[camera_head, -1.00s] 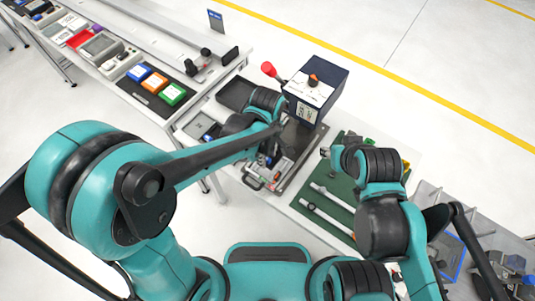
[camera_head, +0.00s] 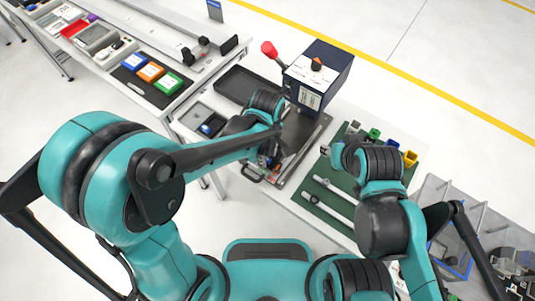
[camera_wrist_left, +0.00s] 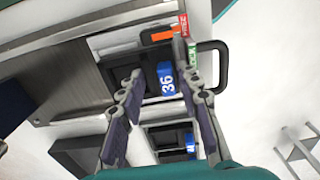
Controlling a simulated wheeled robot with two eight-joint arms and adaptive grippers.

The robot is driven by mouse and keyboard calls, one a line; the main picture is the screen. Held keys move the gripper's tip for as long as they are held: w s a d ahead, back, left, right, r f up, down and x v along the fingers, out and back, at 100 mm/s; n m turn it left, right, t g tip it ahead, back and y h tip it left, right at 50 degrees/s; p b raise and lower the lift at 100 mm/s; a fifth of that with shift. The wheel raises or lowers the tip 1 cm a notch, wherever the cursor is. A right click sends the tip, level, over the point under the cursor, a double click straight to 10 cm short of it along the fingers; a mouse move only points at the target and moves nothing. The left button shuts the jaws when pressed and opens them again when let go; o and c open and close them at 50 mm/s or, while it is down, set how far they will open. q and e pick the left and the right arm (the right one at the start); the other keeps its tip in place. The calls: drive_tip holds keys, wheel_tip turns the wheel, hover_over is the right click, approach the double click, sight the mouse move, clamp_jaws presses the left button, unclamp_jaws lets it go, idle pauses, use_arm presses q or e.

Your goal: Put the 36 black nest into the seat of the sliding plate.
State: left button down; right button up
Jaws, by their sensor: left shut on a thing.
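The 36 black nest (camera_wrist_left: 149,87), a dark block with a blue tag reading 36, is between the fingers of my left gripper (camera_wrist_left: 157,70) in the left wrist view. The gripper is shut on it. It is over the sliding plate (camera_wrist_left: 112,42), which has a black loop handle at its right end. I cannot tell whether the nest touches the seat. In the head view, my left gripper (camera_head: 268,162) is at the plate's handle end, and the wrist hides the nest. My right gripper (camera_head: 325,150) is partly hidden behind its arm, above the green mat.
A dark blue box with a red-knobbed lever (camera_head: 318,78) stands behind the plate. A grey tray holding a blue-tagged piece (camera_head: 207,128) and an empty black tray (camera_head: 240,86) lie to the left. The green mat (camera_head: 335,176) bears white rods and coloured blocks.

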sight(267, 156)
use_arm(q)
drive_tip(key=shift+f+b, duration=0.45)
drive_tip(key=shift+f, duration=0.1)
idle(0.5)
drive_tip(key=c, duration=1)
unclamp_jaws()
wheel_tip(267, 156, up, 12)
drive_tip(key=shift+a, duration=0.1)
drive_tip(key=s+a+m+t, duration=0.1)
drive_tip(key=a+m+t, duration=0.1)
drive_tip(key=a, duration=0.4)
drive_tip(key=s+a+m+t, duration=0.2)
drive_tip(key=a+m, duration=0.3)
drive_tip(key=s+a+m+t+b, duration=0.1)
drive_tip(key=s+a+m+t, duration=0.1)
drive_tip(key=a, duration=0.4)
drive_tip(key=shift+s+a+m+t, duration=0.1)
drive_tip(key=shift+a+m+t, duration=0.2)
drive_tip(key=shift+m+t, duration=0.45)
